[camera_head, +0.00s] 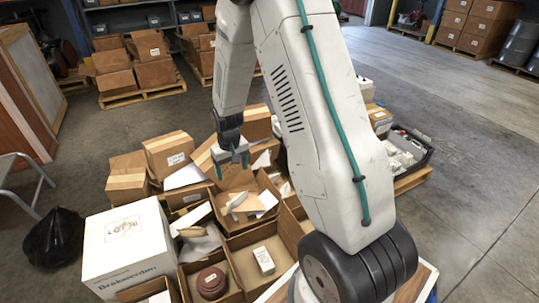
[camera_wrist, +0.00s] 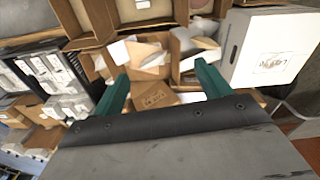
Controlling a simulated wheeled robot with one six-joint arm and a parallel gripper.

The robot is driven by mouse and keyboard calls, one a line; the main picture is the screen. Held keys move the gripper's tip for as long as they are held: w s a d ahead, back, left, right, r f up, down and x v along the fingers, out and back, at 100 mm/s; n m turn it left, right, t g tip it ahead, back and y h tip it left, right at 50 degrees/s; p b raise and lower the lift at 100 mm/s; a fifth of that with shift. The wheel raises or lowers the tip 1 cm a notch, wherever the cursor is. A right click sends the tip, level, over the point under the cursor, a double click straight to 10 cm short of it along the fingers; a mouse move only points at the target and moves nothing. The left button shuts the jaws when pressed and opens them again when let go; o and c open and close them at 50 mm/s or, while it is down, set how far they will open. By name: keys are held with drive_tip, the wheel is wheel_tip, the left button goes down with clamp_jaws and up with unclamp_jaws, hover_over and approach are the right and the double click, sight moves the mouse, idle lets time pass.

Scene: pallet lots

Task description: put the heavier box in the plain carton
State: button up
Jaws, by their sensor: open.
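My gripper (camera_head: 232,166) hangs above a cluster of open brown cartons, its two teal fingers apart with nothing between them. In the wrist view my gripper (camera_wrist: 162,80) shows both fingers spread over cartons. An open carton (camera_head: 262,180) below it holds papers and packing pieces. A small white box (camera_head: 263,260) stands in a front open carton (camera_head: 237,275). A large white box (camera_head: 118,250) with printed lettering stands at left; it also shows in the wrist view (camera_wrist: 270,50). Several closed, taped brown boxes stand behind. I cannot tell which box is heavier or which carton is the plain one.
A dark crate (camera_head: 405,150) with white items sits at right. A black bag (camera_head: 53,237) and a metal-framed chair (camera_head: 15,190) are at left. Pallets with stacked boxes (camera_head: 135,62) stand at the back.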

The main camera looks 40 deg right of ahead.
drive_tip(key=s+a+r, duration=0.2)
drive_tip(key=s+r, duration=0.2)
drive_tip(key=r, duration=0.4)
drive_tip(key=s+a+r+n, duration=0.1)
drive_tip(key=s+a+r, duration=0.25)
drive_tip(key=r, duration=0.35)
drive_tip(key=s+a+r, duration=0.1)
drive_tip(key=s+r, duration=0.4)
drive_tip(key=r, duration=0.3)
drive_tip(key=s+a+r, duration=0.2)
drive_tip(key=s+r, duration=0.1)
drive_tip(key=s, duration=0.6)
drive_tip(key=s+a+r, duration=0.2)
drive_tip(key=s+r, duration=0.2)
drive_tip(key=s, duration=0.4)
drive_tip(key=shift+s+n+t, duration=0.3)
drive_tip(key=shift+s+n, duration=0.1)
drive_tip(key=shift+a, duration=0.1)
drive_tip(key=shift+c, duration=0.4)
